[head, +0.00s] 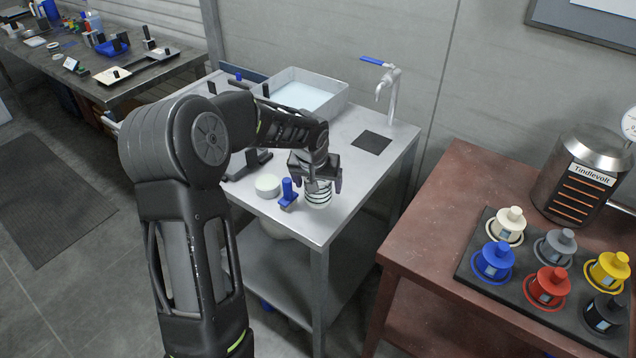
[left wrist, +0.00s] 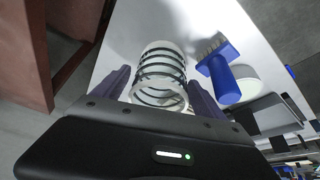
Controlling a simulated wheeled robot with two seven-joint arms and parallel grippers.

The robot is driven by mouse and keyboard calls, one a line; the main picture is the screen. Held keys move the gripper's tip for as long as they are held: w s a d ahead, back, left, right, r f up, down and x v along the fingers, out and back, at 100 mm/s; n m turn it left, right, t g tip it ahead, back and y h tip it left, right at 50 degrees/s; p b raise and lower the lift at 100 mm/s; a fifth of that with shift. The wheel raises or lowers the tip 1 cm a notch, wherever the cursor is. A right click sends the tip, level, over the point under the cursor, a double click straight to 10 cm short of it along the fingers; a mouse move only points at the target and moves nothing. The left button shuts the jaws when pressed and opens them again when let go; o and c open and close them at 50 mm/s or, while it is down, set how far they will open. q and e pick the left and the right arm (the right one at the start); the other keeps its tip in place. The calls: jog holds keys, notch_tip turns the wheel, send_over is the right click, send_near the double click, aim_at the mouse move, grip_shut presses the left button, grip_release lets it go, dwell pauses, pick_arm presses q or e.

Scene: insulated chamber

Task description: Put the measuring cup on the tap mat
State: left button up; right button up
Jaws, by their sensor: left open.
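The measuring cup (head: 318,198), pale with dark bands around it, stands near the front corner of the metal table. It also shows in the left wrist view (left wrist: 160,72), between the two fingers. My left gripper (head: 316,182) is open over the cup, with a finger on either side of it. The gripper hides the cup's upper part in the head view; I cannot tell whether the fingers touch it. The tap mat (head: 371,142), a dark square, lies bare on the table under the tap (head: 389,85). My right gripper is not in view.
A basin (head: 305,93) sits at the back. The tabletop between cup and mat is clear. A brown table (head: 430,235) with colored pots stands at right.

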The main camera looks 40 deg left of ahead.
pick_arm(q)
jog(key=shift+s+r, duration=0.1)
jog(key=shift+r, duration=0.25)
jog(key=b+v, duration=0.1)
jog(key=v, duration=1)
jog(key=shift+r, duration=0.25)
jog(key=shift+s+d, duration=0.1)
jog(key=shift+c, duration=0.3)
